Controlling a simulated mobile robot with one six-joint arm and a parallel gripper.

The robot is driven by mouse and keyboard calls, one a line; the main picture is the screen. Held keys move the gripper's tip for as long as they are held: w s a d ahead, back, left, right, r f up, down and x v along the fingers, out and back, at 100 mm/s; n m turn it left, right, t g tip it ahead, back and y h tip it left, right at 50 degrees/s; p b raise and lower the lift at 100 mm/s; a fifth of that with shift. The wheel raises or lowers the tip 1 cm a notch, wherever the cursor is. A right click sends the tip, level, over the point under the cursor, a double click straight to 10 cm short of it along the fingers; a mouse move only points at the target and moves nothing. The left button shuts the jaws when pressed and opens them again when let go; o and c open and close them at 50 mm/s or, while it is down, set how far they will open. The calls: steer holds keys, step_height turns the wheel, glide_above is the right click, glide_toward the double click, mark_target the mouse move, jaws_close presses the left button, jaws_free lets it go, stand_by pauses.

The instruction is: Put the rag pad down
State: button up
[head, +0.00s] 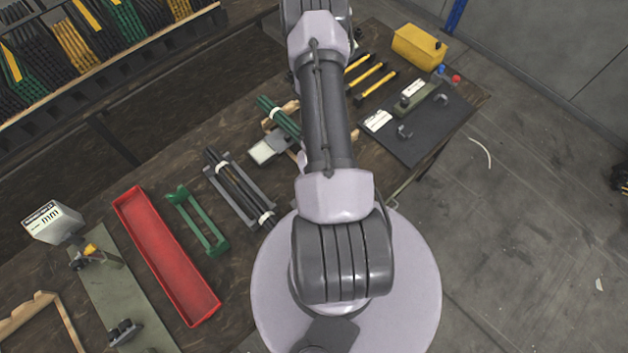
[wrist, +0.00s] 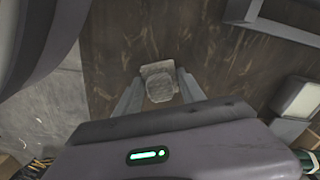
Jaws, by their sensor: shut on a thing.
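The rag pad (wrist: 160,88) is a small grey-beige, textured piece between my fingertips in the wrist view. My gripper (wrist: 159,90) is shut on it, with one finger at each side. Dark brown wooden bench top shows beyond and around the pad. I cannot tell whether the pad touches the wood or hangs above it. In the head view my arm hides the gripper and the pad.
On the bench (head: 150,170) are a red tray (head: 165,255), a green bracket (head: 200,225), a grey rack of black rods (head: 238,190), a grey block with a pale top (head: 268,148) and a dark mat (head: 420,130). A yellow box (head: 419,47) stands at the far end.

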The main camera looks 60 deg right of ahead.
steer(key=shift+s+a, duration=0.25)
steer(key=shift+s, duration=0.05)
steer(key=o, duration=0.9)
steer(key=shift+c, duration=0.2)
steer(key=o, duration=0.4)
steer(key=shift+w, duration=0.1)
steer(key=shift+o, duration=0.2)
steer(key=shift+d, duration=0.1)
